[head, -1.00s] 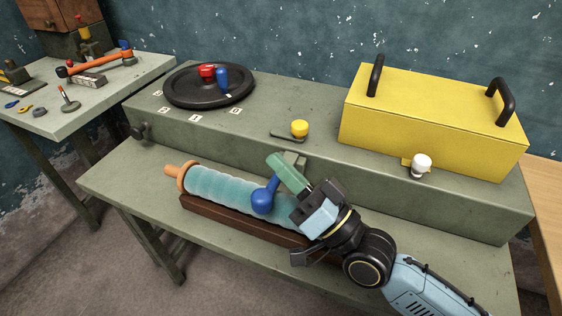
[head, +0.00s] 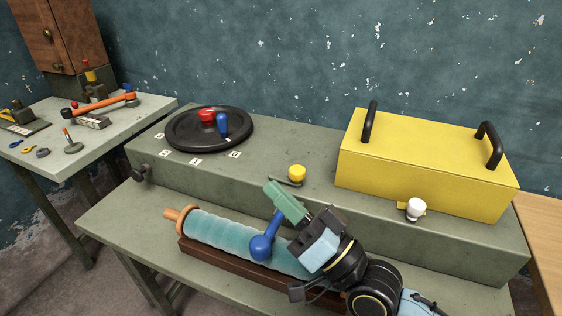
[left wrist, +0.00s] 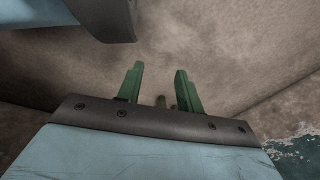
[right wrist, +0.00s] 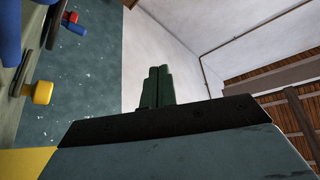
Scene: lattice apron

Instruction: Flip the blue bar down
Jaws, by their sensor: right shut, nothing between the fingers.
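The blue bar (head: 273,226) is a short shaft ending in a round blue ball at the front of the grey-green bench. In the head view it slants, with the ball low at left and the shaft rising to upper right. Its upper end is hidden by my right gripper (head: 283,197). That gripper is shut and empty, its green fingers just above the shaft; whether they touch it I cannot tell. The shut fingers also show in the right wrist view (right wrist: 158,84). My left gripper (left wrist: 160,82) is open and empty in the left wrist view, and outside the head view.
A ribbed teal roller (head: 222,233) lies behind the ball on a brown base. A yellow knob (head: 297,173) is on the raised step. A black wheel (head: 185,142) with red and blue knobs stands left. A yellow box (head: 430,160) stands right, with a white knob (head: 415,207).

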